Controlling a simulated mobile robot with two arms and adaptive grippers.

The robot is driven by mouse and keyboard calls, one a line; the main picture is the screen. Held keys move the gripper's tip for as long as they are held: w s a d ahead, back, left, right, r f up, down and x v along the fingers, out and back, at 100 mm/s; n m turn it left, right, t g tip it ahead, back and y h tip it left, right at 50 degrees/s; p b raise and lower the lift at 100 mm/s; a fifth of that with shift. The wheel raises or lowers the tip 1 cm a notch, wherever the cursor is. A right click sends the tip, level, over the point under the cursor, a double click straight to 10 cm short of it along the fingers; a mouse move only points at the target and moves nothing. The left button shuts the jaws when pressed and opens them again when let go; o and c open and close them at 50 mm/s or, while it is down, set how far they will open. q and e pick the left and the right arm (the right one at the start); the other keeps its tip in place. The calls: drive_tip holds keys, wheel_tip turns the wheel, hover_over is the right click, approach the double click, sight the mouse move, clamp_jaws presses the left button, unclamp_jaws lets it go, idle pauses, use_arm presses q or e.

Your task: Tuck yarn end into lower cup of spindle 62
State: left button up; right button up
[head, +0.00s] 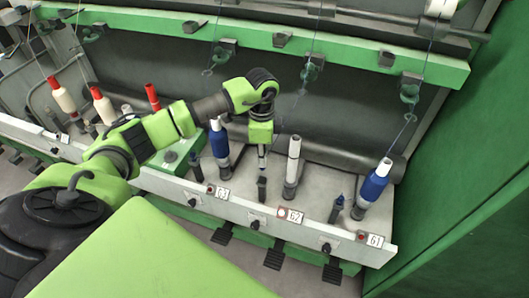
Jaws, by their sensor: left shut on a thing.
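Spindle 62 (293,160) carries a bare white tube and stands upright behind the white rail, above the label 62 (294,216). My left gripper (262,166) points down just left of this tube, apart from it, with its fingers shut. The yarn end between them is too thin to make out. A faint line of yarn hangs from the guide above spindle 62 (309,71) toward the gripper. The lower cup at the spindle's foot (289,193) shows only as a small dark base. My right gripper is out of view.
Blue-wound bobbins stand on spindle 61 (374,182) at right and spindle 63 (219,145) at left. Short dark posts stand between spindles, one (262,190) below my left gripper. A green rail (345,50) with yarn guides runs above. A green wall (470,165) closes the right side.

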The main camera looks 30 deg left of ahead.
use_arm(q)
drive_tip(key=shift+a+f+n, duration=0.15)
drive_tip(key=shift+n, duration=0.25)
drive_tip(key=shift+f+b, duration=0.4)
drive_tip(key=shift+b, duration=0.05)
drive_tip(key=shift+f+b, duration=1.5)
drive_tip(key=shift+f, duration=0.25)
drive_tip(key=shift+f+b, duration=0.7)
drive_tip(key=shift+f, duration=0.6)
drive_tip(key=o, duration=0.8)
